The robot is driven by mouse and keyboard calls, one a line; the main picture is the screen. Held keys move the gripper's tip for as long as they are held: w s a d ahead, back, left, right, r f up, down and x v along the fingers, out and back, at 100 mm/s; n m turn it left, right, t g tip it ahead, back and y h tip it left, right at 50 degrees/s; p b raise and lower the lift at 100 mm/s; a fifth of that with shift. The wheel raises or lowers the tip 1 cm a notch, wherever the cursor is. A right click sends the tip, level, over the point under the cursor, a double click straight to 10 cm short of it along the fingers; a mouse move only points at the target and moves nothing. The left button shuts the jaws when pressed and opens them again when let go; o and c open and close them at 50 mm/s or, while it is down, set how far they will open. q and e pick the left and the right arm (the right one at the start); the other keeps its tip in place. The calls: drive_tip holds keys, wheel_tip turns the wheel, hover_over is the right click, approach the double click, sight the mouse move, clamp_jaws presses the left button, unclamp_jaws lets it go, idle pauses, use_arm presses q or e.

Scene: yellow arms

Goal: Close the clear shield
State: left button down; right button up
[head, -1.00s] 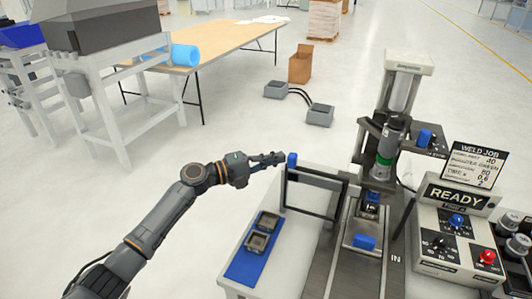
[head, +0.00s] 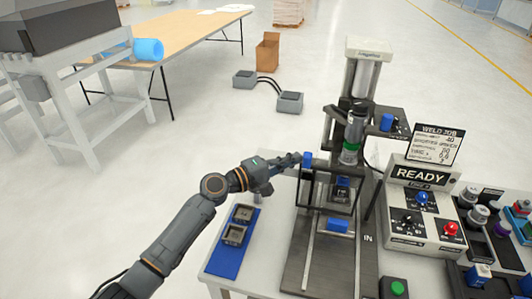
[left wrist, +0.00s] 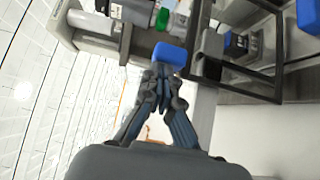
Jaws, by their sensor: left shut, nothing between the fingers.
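The clear shield (head: 316,207) is a see-through panel in a dark frame, standing in front of part of the welding press (head: 357,110). A blue knob (head: 307,158) sits at its upper left corner. My left gripper (head: 297,158) is shut and empty, with its fingertips at the left side of the knob. In the left wrist view the knob (left wrist: 170,54) is right at the tips of the closed fingers (left wrist: 160,72), seemingly touching. The shield's frame (left wrist: 240,88) runs off to the right there. My right gripper is not in view.
A blue mat (head: 226,262) with two grey parts lies left of the press. The control box (head: 420,205) reading READY stands to its right, with a green button (head: 397,288) in front. Several small items crowd the far right. A wooden table (head: 180,38) stands behind.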

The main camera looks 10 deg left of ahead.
use_arm(q)
drive_tip(key=d, duration=0.5)
drive_tip(key=shift+s, duration=0.1)
idle(0.3)
